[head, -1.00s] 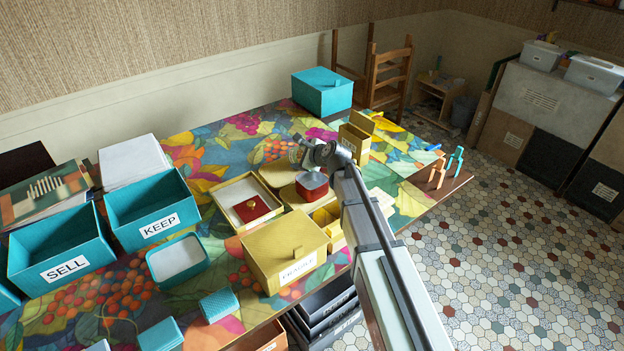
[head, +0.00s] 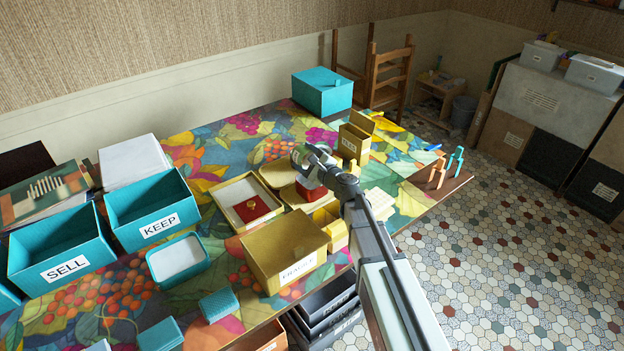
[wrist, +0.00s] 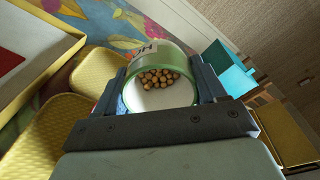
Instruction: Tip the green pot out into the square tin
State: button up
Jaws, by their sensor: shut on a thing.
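The green pot (wrist: 172,60) is between my gripper's jaws (wrist: 160,88) in the wrist view. It has a white inside and a partly visible label. Several small round tan pieces (wrist: 160,78) lie inside it. In the head view my gripper (head: 305,165) is above the far middle of the table, and the pot is hard to make out there. A red tin (head: 308,192) stands just under my gripper, mostly hidden by it. An open teal tin, square with rounded corners and a pale inside (head: 180,258), stands farther left. I cannot tell which tin is meant.
A yellow box with a label (head: 285,250) and a yellow tray holding a red lid (head: 235,190) stand near my gripper. An open yellow box (head: 352,142) stands behind it. Teal KEEP (head: 150,215) and SELL (head: 60,250) boxes are at left.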

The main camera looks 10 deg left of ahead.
aim_at(308, 151)
jog(key=shift+s+r+t+y, duration=0.1)
jog(key=shift+t+y, duration=0.2)
jog(key=shift+s+d+r+t+y, duration=0.1)
jog(key=shift+r+t+y, duration=0.2)
jog(key=shift+r, duration=0.15)
jog(key=shift+s+d+r+t+y, duration=0.1)
jog(key=shift+r+t+y, duration=0.2)
jog(key=shift+r, duration=0.1)
dwell(0.3)
jog(key=shift+r, duration=0.15)
jog(key=shift+s+d+r+t+y, duration=0.1)
jog(key=shift+r+t+y, duration=0.2)
jog(key=shift+r, duration=0.45)
jog(key=shift+s+d+r+t+y, duration=0.1)
jog(key=shift+r+t+y, duration=0.2)
jog(key=shift+r, duration=0.5)
jog(key=shift+s+d+r+t+y, duration=0.1)
jog(key=shift+r+t+y, duration=0.2)
jog(key=shift+r, duration=0.1)
jog(key=shift+s+d+r+t+y, duration=0.1)
jog(key=shift+r+t+y, duration=0.2)
jog(key=shift+r, duration=0.1)
jog(key=shift+d+r, duration=0.1)
jog(key=shift+r, duration=0.5)
